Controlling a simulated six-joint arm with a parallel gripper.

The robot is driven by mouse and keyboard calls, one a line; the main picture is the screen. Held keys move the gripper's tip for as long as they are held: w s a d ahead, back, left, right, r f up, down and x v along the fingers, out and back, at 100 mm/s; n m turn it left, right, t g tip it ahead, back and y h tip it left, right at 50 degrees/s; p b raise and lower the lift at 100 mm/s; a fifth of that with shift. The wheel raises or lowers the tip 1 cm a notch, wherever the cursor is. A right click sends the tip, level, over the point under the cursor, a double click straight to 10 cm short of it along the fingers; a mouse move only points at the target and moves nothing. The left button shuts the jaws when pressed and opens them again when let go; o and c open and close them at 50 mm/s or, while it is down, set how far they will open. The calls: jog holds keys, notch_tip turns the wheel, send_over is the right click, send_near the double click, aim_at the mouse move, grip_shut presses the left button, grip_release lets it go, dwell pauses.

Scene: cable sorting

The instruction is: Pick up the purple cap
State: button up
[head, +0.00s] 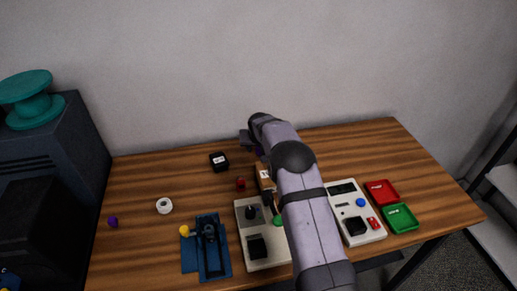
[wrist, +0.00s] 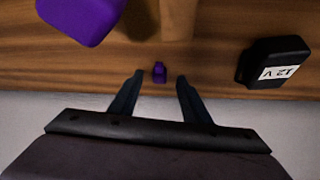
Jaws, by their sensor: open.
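A small purple piece (wrist: 159,72), which looks like the purple cap, stands on the wooden table between and just beyond my fingertips in the wrist view. My gripper (wrist: 156,84) is open, with one dark finger on each side of it and nothing held. A larger-looking purple block (wrist: 75,18) shows at the top left of the wrist view. In the head view, a bit of purple (head: 258,150) shows beside my arm at the back of the table, mostly hidden. Another small purple piece (head: 112,222) lies at the table's left end.
A black 12 V adapter (wrist: 275,62) stands right of my fingers in the wrist view. The wall is close behind the table. Several things stand in front: a white roll (head: 164,206), a blue fixture (head: 210,250), a white control box (head: 355,215), red (head: 382,193) and green trays (head: 401,219).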

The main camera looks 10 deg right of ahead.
aim_at(258, 152)
jog(key=shift+w+d+f, duration=0.1)
jog(key=shift+w+f, duration=0.25)
jog(key=shift+f, duration=0.2)
jog(key=shift+c, duration=0.6)
grip_shut()
jog(key=shift+r, duration=0.1)
notch_tip(258, 152, up, 9)
jog(key=b, duration=0.3)
jog(key=s+a+r+m+h+p, duration=0.1)
jog(key=s+r+m, duration=0.1)
jog(key=s+r, duration=1.1)
jog(key=shift+s+a, duration=0.15)
jog(key=shift+s, duration=0.65)
